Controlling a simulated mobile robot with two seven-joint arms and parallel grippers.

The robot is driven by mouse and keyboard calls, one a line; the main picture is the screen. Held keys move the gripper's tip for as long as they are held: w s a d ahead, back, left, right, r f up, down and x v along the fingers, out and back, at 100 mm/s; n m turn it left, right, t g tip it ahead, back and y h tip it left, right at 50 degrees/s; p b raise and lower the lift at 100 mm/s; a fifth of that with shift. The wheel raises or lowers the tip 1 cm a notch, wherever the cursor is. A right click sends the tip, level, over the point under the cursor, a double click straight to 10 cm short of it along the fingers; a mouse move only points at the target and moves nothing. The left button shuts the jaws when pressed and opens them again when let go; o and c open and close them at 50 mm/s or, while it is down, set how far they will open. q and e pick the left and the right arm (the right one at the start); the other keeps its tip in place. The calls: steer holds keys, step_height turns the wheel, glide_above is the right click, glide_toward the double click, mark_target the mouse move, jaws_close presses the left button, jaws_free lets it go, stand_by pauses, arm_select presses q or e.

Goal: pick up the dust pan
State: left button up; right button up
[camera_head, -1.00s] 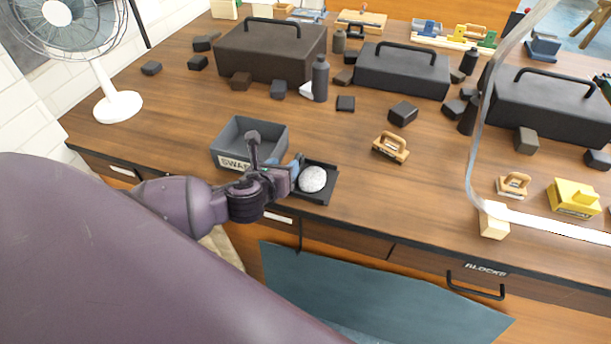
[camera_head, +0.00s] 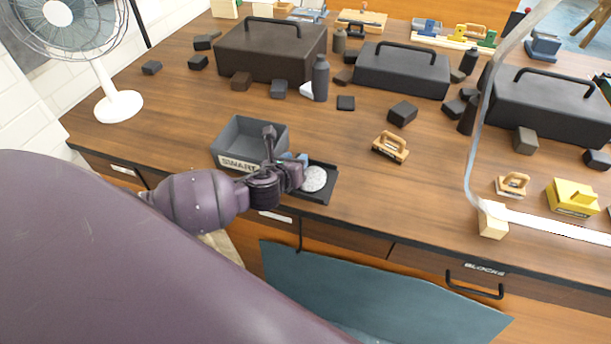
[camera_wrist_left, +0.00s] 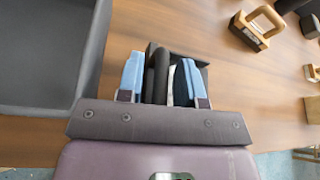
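The dust pan (camera_head: 322,196) is a shallow black tray near the table's front edge. A round, speckled white thing (camera_head: 314,179) lies in it. My left gripper (camera_head: 298,165) is at the pan's left side, low over the table. In the left wrist view its blue-padded fingers (camera_wrist_left: 162,80) are apart, one on each side of the pan's black handle (camera_wrist_left: 160,72). A gap shows beside the handle, and the fingers do not look closed on it. Part of the pan is hidden behind the fingers. My right gripper is not in view.
A grey open bin (camera_head: 266,128) stands just left of the pan. A wooden-handled block tool (camera_head: 390,147) lies to the right. Black toolboxes (camera_head: 402,70), a dark bottle (camera_head: 320,78) and several dark blocks stand farther back. A fan (camera_head: 118,105) is at the left.

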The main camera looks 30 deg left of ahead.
arm_select(q)
jaws_close()
